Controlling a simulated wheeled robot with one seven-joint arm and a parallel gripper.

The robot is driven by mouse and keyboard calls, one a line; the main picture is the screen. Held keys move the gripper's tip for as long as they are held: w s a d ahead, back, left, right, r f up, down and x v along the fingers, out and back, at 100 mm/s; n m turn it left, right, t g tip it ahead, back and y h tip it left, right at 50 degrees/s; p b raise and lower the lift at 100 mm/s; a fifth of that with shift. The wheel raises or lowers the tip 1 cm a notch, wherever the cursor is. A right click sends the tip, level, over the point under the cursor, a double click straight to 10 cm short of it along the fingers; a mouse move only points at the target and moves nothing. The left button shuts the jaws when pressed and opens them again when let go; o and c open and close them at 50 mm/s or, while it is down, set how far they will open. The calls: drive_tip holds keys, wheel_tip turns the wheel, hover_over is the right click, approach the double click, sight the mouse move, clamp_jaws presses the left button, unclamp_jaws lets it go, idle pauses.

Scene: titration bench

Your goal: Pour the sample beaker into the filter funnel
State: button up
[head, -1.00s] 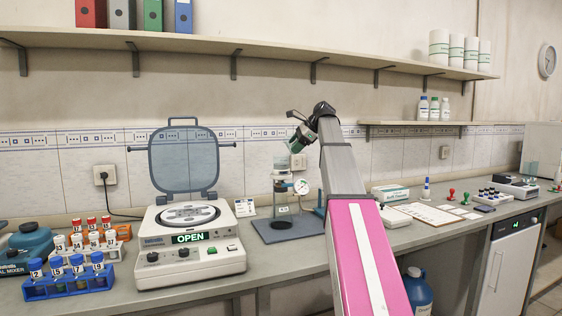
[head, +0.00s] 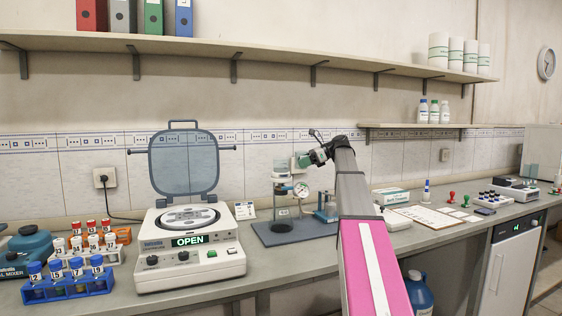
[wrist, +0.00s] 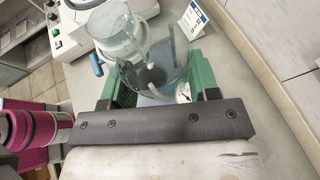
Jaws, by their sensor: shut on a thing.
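My gripper (head: 306,160) is at the end of my raised arm, just right of the filter funnel's top in the head view. In the wrist view its green fingers (wrist: 158,88) are shut on the clear glass sample beaker (wrist: 165,62), which looks empty or nearly so. In the head view the beaker is mostly hidden by the fingers.
A round gauge (head: 301,189) stands beside the funnel on a dark base plate (head: 270,237). The open-lidded centrifuge (head: 190,255) is to the left, with tube racks (head: 68,287) farther left. A shelf (head: 250,55) runs above. Boxes and papers lie to the right.

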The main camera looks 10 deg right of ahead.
drive_tip(key=shift+d+r, duration=0.1)
drive_tip(key=shift+r, duration=1.85)
drive_tip(key=shift+s, duration=0.15)
